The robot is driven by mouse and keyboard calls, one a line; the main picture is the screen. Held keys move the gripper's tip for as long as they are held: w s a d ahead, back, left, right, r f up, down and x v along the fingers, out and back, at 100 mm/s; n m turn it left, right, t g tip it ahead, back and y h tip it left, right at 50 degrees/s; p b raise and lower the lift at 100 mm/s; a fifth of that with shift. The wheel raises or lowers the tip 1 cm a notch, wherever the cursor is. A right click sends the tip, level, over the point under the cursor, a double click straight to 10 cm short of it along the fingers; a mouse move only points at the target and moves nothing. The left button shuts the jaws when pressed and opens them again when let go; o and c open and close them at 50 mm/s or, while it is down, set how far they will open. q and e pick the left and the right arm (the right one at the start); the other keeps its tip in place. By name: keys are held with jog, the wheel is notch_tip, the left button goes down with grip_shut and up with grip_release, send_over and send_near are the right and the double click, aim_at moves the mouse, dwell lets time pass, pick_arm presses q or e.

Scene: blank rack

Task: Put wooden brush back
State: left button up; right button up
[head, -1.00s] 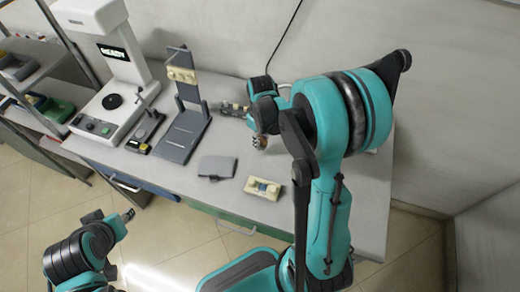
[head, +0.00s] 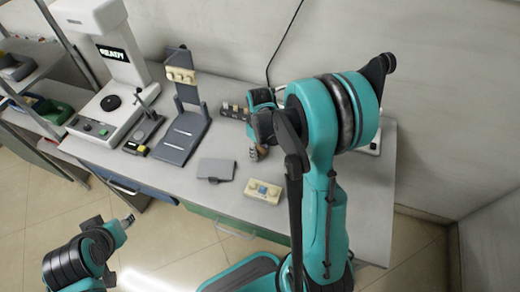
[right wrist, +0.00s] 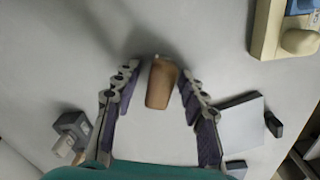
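The wooden brush shows as a brown block (right wrist: 162,84) on the table in the right wrist view. My right gripper (right wrist: 160,72) is open, with one finger on each side of the brush and a visible gap on both sides. In the head view my right gripper (head: 258,153) is low over the table, and the brush is mostly hidden by it. My left gripper (head: 128,220) is off the table's front edge at lower left, too small to tell its opening.
A grey stand with a beige holder (head: 181,75) is left of the right gripper. A small dark rack (head: 235,112) sits behind it. A grey plate (head: 216,169) and a beige block with blue (head: 263,191) lie in front. A white READY machine (head: 108,120) stands at left.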

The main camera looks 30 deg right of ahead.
aim_at(260, 148)
jog(key=shift+r, duration=0.25)
notch_tip(260, 148, up, 11)
jog(key=p, duration=0.5)
jog(key=s+a+r+m+t, duration=0.3)
jog(key=s+a+r+t, duration=0.4)
jog(key=s+a+r, duration=0.2)
jog(key=shift+s+a+m, duration=0.3)
jog(key=shift+s+a, duration=0.5)
jog(key=shift+s, duration=0.25)
